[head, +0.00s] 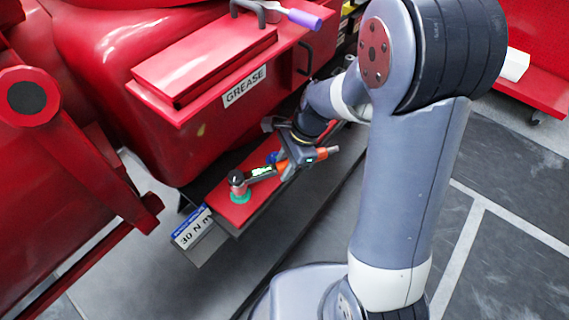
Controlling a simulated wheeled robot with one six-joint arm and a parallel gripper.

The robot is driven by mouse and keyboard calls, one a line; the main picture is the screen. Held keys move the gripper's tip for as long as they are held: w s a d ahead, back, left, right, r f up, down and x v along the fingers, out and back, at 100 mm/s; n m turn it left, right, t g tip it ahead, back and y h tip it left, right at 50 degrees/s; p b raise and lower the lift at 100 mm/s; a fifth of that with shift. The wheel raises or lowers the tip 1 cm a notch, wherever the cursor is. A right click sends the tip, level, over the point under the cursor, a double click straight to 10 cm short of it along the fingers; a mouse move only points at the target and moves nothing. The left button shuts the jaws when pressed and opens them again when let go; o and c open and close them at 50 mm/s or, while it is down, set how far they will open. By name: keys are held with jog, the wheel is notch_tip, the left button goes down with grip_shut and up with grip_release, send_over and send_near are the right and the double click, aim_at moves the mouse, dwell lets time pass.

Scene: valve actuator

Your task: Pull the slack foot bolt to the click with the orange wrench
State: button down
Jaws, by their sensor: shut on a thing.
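My gripper (299,155) is shut on the orange wrench (283,166), around its handle. The handle's orange end sticks out to the right of the jaws. A small lit display shows on the wrench's shaft, left of the jaws.
A small blue thing (271,157) is behind the wrench. Above is a red shelf labelled GREASE (245,87), with a purple-handled tool (290,15) on top. A number sign (192,228) is at the plate's left end. Grey floor (310,235) lies open in front.

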jog(key=shift+f+b, duration=0.7)
jog(key=shift+f, duration=0.35)
dwell(0.4)
jog(key=shift+s+d+m+t+p, duration=0.15)
jog(key=shift+s+m+t, duration=0.05)
jog(key=shift+s+m, duration=0.35)
jog(key=shift+s+d+m+t+p, duration=0.1)
jog(key=shift+s+m+t+p, duration=0.1)
jog(key=shift+s+m, duration=0.35)
jog(key=shift+s, duration=0.1)
jog(key=shift+s+m+t, duration=0.5)
jog(key=shift+s+m, duration=0.5)
jog(key=shift+m, duration=0.1)
jog(key=shift+s, duration=0.15)
jog(key=shift+s+a+m+t+p, duration=0.1)
jog(key=shift+s+m+t+p, duration=0.35)
jog(key=shift+s+m, duration=0.6)
